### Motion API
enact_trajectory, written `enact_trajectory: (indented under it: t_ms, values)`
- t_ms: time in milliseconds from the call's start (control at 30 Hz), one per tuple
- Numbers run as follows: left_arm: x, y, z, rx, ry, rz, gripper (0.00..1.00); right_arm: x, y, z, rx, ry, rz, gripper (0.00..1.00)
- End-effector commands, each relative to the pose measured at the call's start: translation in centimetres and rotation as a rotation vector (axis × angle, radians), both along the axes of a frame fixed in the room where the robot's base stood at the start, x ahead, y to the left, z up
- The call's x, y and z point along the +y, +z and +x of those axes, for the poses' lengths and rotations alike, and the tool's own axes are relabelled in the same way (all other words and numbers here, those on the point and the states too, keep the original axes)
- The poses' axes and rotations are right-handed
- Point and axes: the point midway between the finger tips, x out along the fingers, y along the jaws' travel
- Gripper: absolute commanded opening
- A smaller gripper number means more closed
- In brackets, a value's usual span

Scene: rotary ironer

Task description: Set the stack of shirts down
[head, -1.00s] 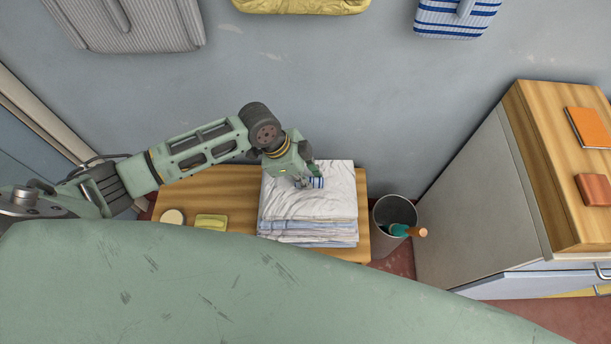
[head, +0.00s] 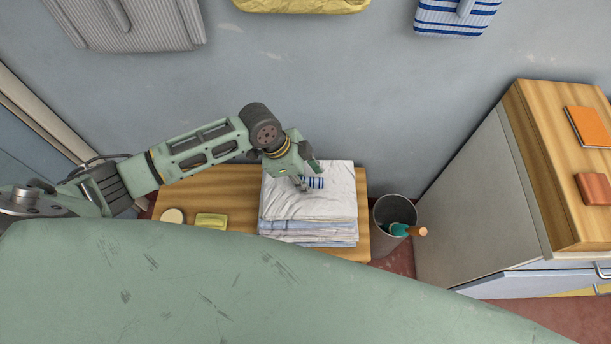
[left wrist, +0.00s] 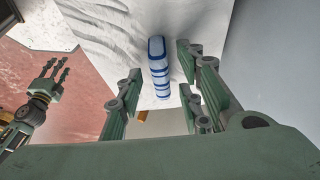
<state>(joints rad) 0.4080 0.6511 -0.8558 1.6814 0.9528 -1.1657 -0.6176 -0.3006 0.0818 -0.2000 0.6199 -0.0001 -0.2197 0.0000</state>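The stack of folded white and pale blue shirts (head: 308,208) rests on a low wooden table (head: 235,182) against the wall. A small blue-and-white striped piece (head: 316,183) stands on its top; it also shows in the left wrist view (left wrist: 158,68). My left gripper (head: 311,178) is over the top of the stack. In the left wrist view its fingers (left wrist: 160,75) are spread on both sides of the striped piece, with gaps showing. My right gripper (left wrist: 50,82) appears at the left of the left wrist view, empty, fingers spread.
A round pale item (head: 172,216) and a yellow item (head: 211,220) lie on the table left of the stack. A grey bin (head: 394,214) with a green tool stands close to its right. A wood-topped cabinet (head: 545,150) is farther right.

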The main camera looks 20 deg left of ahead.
Motion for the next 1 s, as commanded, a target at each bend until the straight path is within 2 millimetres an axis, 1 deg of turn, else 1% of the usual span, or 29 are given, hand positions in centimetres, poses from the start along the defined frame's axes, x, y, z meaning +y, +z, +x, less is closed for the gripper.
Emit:
enact_trajectory:
  t_ms: [167, 400, 500, 600, 800, 1000]
  values:
    - [1.0, 2.4, -0.1, -0.005, 0.000, 0.001, 0.34, 0.1, 0.1, 0.0, -0.001, -0.001, 0.001, 0.40]
    - [3.0, 7.2, -0.6, -0.004, 0.002, 0.001, 0.34, 0.3, 0.0, 0.0, 0.000, -0.001, 0.003, 0.40]
    - [3.6, 8.9, -0.9, -0.004, 0.000, 0.001, 0.34, 0.3, 0.0, 0.0, 0.000, -0.002, 0.004, 0.40]
    - [4.0, 10.1, -1.0, -0.003, 0.000, 0.001, 0.34, 0.3, 0.0, 0.0, 0.000, -0.002, 0.004, 0.40]
    - [4.4, 11.1, -1.2, -0.001, 0.001, -0.001, 0.34, 0.3, 0.0, 0.1, 0.000, -0.002, 0.004, 0.40]
    - [4.4, 11.1, -1.2, 0.000, 0.001, -0.001, 0.34, 0.3, 0.0, 0.1, 0.000, -0.002, 0.003, 0.40]
